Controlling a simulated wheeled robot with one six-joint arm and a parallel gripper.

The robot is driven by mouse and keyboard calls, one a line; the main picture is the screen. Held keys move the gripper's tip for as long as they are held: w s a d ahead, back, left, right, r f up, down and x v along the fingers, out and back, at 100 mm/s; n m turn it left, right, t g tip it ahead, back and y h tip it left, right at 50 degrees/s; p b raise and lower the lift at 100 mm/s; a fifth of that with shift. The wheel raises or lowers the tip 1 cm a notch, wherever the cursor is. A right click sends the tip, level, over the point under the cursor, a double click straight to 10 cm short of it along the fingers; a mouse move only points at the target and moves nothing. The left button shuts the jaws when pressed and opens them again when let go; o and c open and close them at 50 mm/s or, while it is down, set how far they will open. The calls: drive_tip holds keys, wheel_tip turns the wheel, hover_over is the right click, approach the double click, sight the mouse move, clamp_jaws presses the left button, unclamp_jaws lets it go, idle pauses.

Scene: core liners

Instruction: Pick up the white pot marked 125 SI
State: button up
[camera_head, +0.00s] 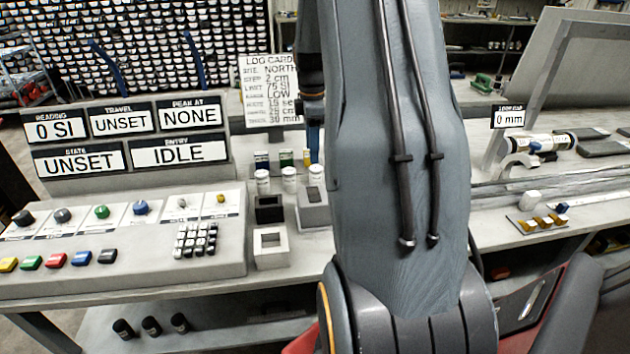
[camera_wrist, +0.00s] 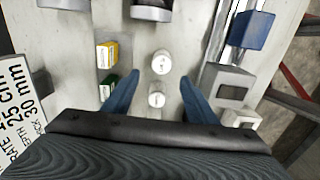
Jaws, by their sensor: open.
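Three white pots stand in a row on the bench in the head view: a left one (camera_head: 262,181), a middle one (camera_head: 289,178) and a right one (camera_head: 315,176). Their markings are too small to read, so I cannot tell which is 125 SI. In the wrist view two white pots show, one (camera_wrist: 156,98) between my fingers in the picture and one (camera_wrist: 162,62) just beyond the fingertips. A third is not visible there. My gripper (camera_wrist: 159,77) is open and empty, pointing down over the pots. In the head view my arm hides most of it.
A black square holder (camera_head: 269,209), a white square holder (camera_head: 270,250) and a grey block (camera_head: 313,212) stand in front of the pots. In the wrist view a yellow box (camera_wrist: 107,55) and a green box (camera_wrist: 106,85) stand left. A button console (camera_head: 120,240) fills the bench's left.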

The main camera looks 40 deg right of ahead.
sight(316, 168)
drive_tip(key=shift+d+f, duration=0.25)
drive_tip(key=shift+f, duration=0.95)
drive_tip(key=f+p, duration=0.1)
drive_tip(key=f, duration=0.1)
drive_tip(key=f+p, duration=0.1)
drive_tip(key=f, duration=0.1)
drive_tip(key=shift+s+d, duration=0.1)
drive_tip(key=shift+s, duration=0.3)
drive_tip(key=shift+f, duration=0.65)
drive_tip(key=c, duration=1.2)
drive_tip(key=shift+r, duration=0.1)
